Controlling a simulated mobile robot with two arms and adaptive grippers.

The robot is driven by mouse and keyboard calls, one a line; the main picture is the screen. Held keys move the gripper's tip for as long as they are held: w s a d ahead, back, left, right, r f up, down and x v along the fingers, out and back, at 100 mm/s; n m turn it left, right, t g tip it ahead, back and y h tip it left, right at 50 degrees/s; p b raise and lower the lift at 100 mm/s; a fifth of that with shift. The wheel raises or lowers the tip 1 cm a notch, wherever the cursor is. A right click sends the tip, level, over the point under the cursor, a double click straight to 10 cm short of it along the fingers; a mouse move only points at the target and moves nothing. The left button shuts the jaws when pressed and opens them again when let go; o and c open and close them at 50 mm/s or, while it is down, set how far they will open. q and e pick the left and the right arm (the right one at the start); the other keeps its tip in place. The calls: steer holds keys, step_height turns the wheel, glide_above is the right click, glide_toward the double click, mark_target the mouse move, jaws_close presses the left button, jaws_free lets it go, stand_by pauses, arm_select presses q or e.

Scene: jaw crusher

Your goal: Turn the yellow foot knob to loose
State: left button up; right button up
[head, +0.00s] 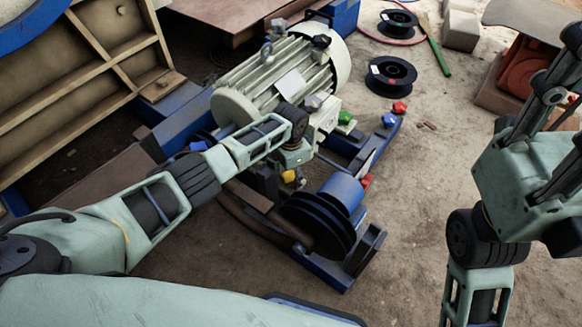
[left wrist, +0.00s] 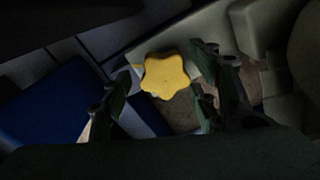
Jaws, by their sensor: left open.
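The yellow foot knob (head: 289,176) shows partly in the head view, low beside the motor's foot and just below my left gripper (head: 293,160). In the left wrist view the knob (left wrist: 165,76) is a star-shaped yellow piece. My left gripper (left wrist: 158,92) is open there, with its dark fingers on either side of the knob. I cannot tell whether a finger touches it. My right gripper (head: 560,85) is at the right edge of the head view, far from the knob, and its fingertips are not clear.
The pale motor (head: 285,75) stands on a blue frame (head: 350,150). Green (head: 344,118), red (head: 399,108) and blue (head: 389,120) knobs are nearby. A black pulley (head: 318,222) lies just below the yellow knob. Black spools (head: 391,76) lie on the open ground.

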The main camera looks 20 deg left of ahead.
mark_target(291, 178)
arm_select(q)
step_height(291, 178, up, 12)
steer(key=shift+f, duration=0.15)
stand_by(0.7)
